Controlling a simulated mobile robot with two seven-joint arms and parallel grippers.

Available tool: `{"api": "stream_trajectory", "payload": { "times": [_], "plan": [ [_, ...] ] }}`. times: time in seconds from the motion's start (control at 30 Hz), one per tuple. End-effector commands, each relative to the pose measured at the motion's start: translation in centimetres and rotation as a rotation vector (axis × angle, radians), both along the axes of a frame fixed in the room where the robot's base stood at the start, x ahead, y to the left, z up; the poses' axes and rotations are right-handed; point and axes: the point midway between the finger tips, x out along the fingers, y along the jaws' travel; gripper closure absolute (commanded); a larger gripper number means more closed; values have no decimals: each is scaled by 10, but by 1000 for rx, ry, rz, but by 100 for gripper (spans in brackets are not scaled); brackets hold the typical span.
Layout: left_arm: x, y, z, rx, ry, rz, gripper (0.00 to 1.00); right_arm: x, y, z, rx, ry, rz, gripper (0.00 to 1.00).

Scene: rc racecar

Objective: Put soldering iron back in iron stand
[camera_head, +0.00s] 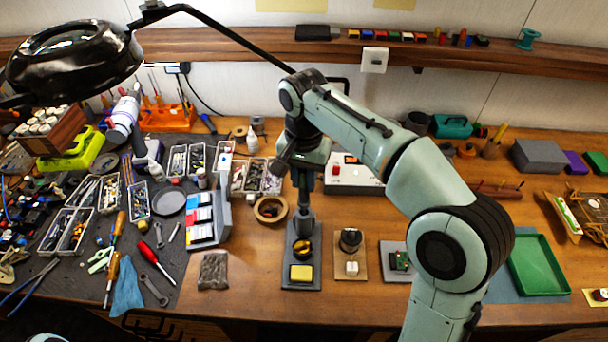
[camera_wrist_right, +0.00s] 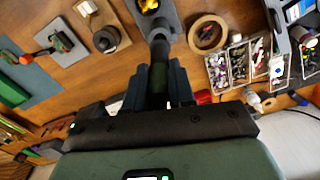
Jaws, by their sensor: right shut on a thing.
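The iron stand (camera_head: 302,274) is a dark grey base with a yellow sponge and a round brass-coloured cleaner, at the front middle of the table. Its upper part is also at the top of the right wrist view (camera_wrist_right: 170,22). My right gripper (camera_head: 304,184) is above the stand's back end, pointing down. In the right wrist view the gripper (camera_wrist_right: 160,85) is shut on the soldering iron (camera_wrist_right: 159,70), a dark shaft lined up with the stand's holder. I cannot tell how deep the tip sits in the holder. My left gripper is out of view.
A wooden ring dish (camera_head: 270,209) is left of the stand, and a solder spool on a wooden base (camera_head: 350,262) is right. A white-and-red station box (camera_head: 352,176) is behind. A magnifier lamp (camera_head: 75,60) hangs at upper left. Bare wood lies in front.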

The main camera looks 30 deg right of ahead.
Motion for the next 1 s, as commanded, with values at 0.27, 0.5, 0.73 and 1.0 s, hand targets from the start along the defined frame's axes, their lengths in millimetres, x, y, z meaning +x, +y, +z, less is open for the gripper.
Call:
{"api": "stream_trajectory", "payload": {
  "times": [0.27,0.5,0.73,1.0],
  "plan": [
    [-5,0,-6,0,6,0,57,0,0,-10,0,0,0,100],
    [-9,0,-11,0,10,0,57,0,0,-17,-1,1,0,100],
    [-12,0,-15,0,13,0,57,0,0,-24,0,1,0,100],
    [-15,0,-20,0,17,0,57,0,0,-32,0,0,0,100]
  ]
}}
